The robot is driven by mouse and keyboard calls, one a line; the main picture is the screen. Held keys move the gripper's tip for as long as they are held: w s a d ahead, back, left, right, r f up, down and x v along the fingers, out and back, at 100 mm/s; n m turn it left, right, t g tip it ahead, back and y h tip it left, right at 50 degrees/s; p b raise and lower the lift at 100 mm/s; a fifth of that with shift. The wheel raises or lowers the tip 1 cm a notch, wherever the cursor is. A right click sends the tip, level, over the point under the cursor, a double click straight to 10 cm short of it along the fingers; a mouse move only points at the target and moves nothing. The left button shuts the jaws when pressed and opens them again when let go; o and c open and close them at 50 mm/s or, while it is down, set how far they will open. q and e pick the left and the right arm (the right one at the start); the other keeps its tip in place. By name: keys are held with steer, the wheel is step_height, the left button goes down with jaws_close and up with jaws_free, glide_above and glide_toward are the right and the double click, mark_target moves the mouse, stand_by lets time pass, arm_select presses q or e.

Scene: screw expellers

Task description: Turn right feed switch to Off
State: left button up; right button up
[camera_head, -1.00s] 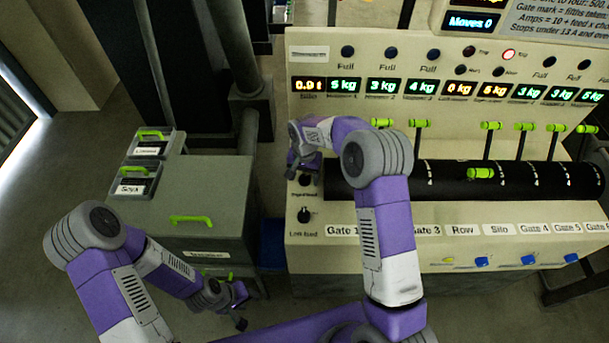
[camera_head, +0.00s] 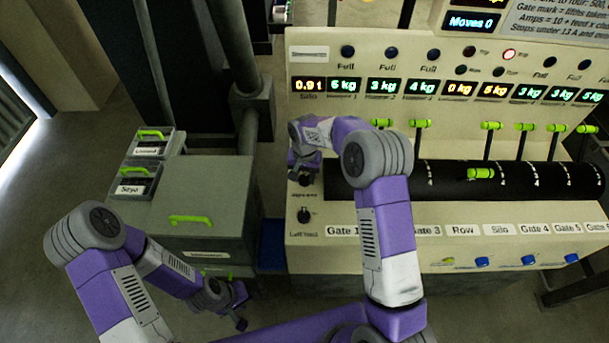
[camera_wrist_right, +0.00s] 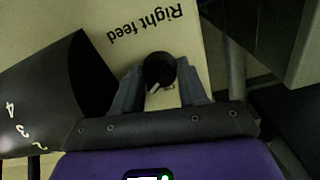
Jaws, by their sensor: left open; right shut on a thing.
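The right feed switch (camera_wrist_right: 159,71) is a round black knob with a white mark, below the "Right feed" label in the right wrist view. My right gripper (camera_wrist_right: 162,84) has its fingers on both sides of this knob and is shut on it. In the head view my right gripper (camera_head: 303,172) is at the left end of the cream panel (camera_head: 400,243), and my arm partly hides the knob. My left gripper (camera_head: 240,307) is open and empty, low at the left, away from the panel.
Another black knob (camera_head: 304,215) sits just below my right gripper. A black drum (camera_head: 540,180) with green-handled levers (camera_head: 491,126) fills the panel's middle. A grey cabinet (camera_head: 195,205) with green handles stands at left.

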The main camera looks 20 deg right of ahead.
mark_target(305, 176)
steer(key=n, duration=1)
steer(key=shift+n, duration=0.3)
stand_by(0.4)
steer(key=o, duration=1.1)
steer(key=shift+c, duration=0.2)
step_height(305, 176, up, 8)
steer(key=shift+f, duration=0.2)
